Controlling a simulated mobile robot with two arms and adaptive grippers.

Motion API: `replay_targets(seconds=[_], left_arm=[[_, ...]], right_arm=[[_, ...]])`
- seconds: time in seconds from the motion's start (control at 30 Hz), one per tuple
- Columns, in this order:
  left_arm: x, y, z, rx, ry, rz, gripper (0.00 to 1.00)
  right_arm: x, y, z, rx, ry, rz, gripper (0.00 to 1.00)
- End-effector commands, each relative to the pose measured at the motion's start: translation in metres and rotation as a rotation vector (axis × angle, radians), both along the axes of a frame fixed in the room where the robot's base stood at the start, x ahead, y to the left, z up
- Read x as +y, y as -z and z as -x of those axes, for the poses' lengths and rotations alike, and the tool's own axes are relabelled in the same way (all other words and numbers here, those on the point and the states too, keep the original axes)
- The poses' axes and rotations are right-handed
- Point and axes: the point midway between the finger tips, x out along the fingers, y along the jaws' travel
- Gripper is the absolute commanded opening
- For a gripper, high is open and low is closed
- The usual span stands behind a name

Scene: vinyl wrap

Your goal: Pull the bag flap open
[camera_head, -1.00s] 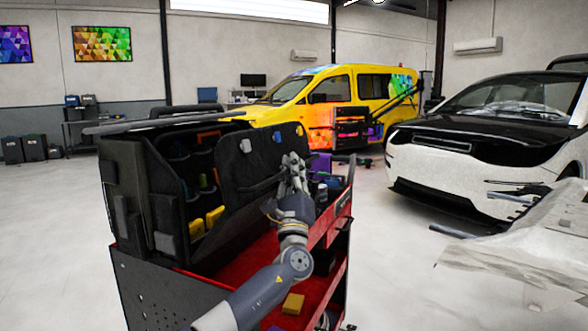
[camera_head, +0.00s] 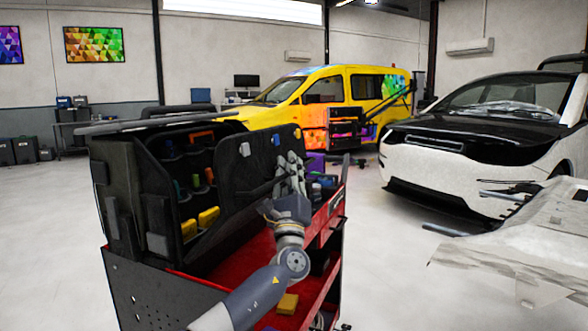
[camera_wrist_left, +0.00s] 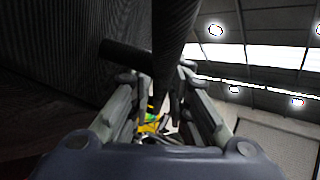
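The black tool bag (camera_head: 118,190) stands on the red cart with its top partly open; tools show in its pockets. Its dark flap (camera_head: 250,155) leans out to the right. My left gripper (camera_head: 290,165) is at the flap's right part, near a dark bar-like handle. In the left wrist view the fingers (camera_wrist_left: 160,78) are apart, with a dark edge of the flap (camera_wrist_left: 176,35) and the end of the bar (camera_wrist_left: 125,57) between or just beyond the tips. Contact there is hard to tell. My right gripper is not in view.
The red cart (camera_head: 318,285) carries a yellow block (camera_head: 288,304) and small bottles beside the gripper.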

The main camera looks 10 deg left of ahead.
Motion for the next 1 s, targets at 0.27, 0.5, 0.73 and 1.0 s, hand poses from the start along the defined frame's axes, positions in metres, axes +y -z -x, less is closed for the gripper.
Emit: replay_targets(seconds=[0.27,0.5,0.73,1.0], left_arm=[[0.001,0.010,0.008,0.003,-0.003,0.001,0.18],[-0.003,0.035,0.036,0.003,-0.001,0.001,0.18],[-0.004,0.060,0.068,0.001,-0.007,0.002,0.18],[-0.006,0.074,0.090,-0.007,-0.010,0.000,0.18]], right_arm=[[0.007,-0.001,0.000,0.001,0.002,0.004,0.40],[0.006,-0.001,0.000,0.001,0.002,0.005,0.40],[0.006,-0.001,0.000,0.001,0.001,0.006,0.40],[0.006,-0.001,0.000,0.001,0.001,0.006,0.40]])
